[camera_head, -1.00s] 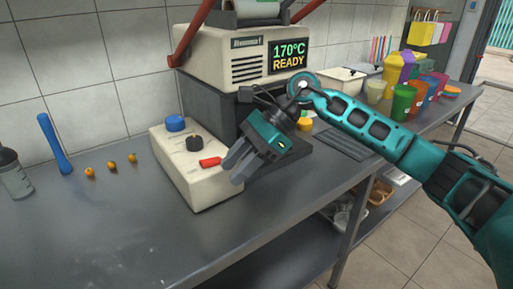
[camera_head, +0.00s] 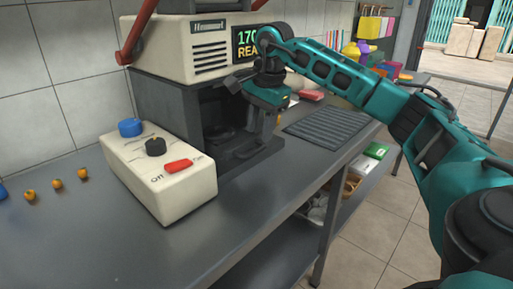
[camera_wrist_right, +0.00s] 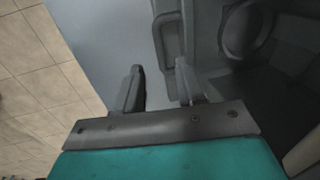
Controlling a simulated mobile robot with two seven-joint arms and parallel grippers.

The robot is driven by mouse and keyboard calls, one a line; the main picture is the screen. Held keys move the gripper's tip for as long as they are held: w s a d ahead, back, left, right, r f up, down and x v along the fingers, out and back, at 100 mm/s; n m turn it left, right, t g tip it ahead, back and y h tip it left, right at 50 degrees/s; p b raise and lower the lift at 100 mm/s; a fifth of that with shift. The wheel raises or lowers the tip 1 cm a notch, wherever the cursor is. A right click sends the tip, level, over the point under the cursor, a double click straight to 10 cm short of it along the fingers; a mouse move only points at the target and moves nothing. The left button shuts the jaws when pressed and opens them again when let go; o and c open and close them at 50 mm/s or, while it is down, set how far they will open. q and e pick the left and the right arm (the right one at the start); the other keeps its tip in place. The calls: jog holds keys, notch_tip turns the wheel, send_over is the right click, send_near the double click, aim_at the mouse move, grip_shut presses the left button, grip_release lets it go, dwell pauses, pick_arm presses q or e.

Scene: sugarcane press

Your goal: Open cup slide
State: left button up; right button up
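The press machine (camera_head: 205,45) stands against the tiled wall, with a dark open bay under its cream top. The cup slide (camera_head: 248,148) is the dark grey part low in this bay, with a handle at its front. In the right wrist view a grey loop-shaped handle (camera_wrist_right: 165,45) lies just beyond my fingers, and a round dark recess (camera_wrist_right: 245,28) is to its right. My right gripper (camera_head: 266,122) points down at the bay's front right. Its two fingers (camera_wrist_right: 158,88) are apart with nothing held. Whether a finger touches the handle cannot be told. My left gripper is out of view.
A cream control box (camera_head: 160,170) with a blue knob, black dial and red switch stands left of the bay. A ridged dark mat (camera_head: 325,130) lies to the right. Small orange fruits (camera_head: 57,184) sit at left. The front counter (camera_head: 110,245) is clear.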

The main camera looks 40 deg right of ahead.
aim_at(256, 149)
jog(key=f, duration=0.3)
jog(key=w+f+b, duration=0.1)
jog(key=f, duration=0.1)
jog(key=shift+a, duration=0.1)
grip_shut()
dwell(0.6)
